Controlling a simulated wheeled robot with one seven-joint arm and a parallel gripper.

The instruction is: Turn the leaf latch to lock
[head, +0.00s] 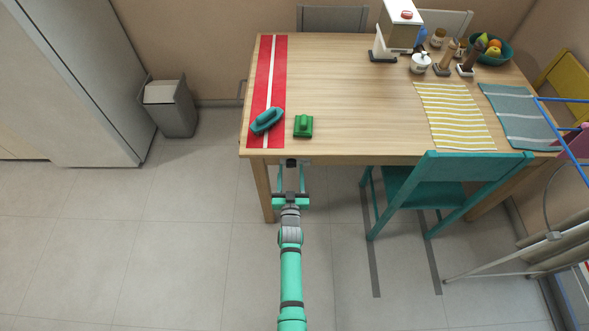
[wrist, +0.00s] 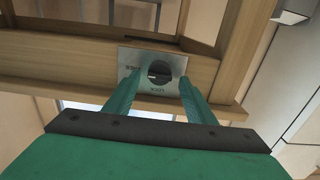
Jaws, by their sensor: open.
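The leaf latch is a round black knob (wrist: 159,72) on a square metal plate (wrist: 140,58), fixed to the table's wooden edge in the wrist view. Small lettering sits left of the knob and below it, and the lower word seems to read LOCK. A pale mark on the knob seems to point left. In the head view the latch shows only as a small dark spot (head: 291,162) under the table's front edge. My green gripper (head: 290,172) is open in front of it. Its two fingers (wrist: 159,84) stand either side of the knob, apparently not touching it.
The wooden table (head: 345,100) carries a red runner (head: 267,75), a teal object (head: 266,121) and a green object (head: 303,126) above the latch. A teal chair (head: 440,180) stands to the right. The floor on the left is clear up to a grey bin (head: 172,113).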

